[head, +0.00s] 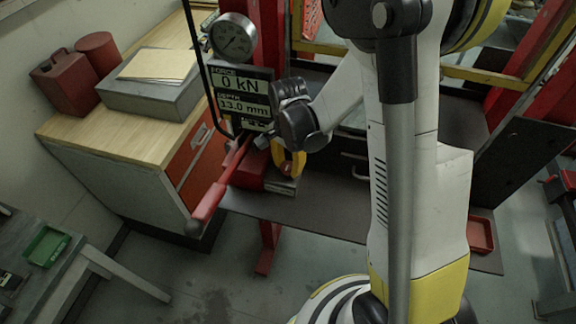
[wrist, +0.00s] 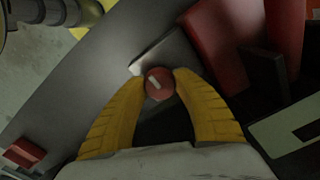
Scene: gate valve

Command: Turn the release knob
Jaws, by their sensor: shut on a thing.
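The release knob (wrist: 160,84) is a small round red knob with a pale mark on its face. In the wrist view it sits between the tips of the two yellow fingers of my gripper (wrist: 160,78), which are closed on its left and right sides. The pale mark slants on the knob's face. In the head view my gripper (head: 289,163) is low at the red press body (head: 251,167), just right of the red lever. Its yellow fingers point down and largely hide the knob there.
A red-handled lever (head: 209,202) slants out to the left of my gripper. A display (head: 241,95) reads 0 kN and 13.0 mm, with a round gauge (head: 233,38) above it. A wooden-topped cabinet (head: 120,125) stands at the left. Clear floor lies in front.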

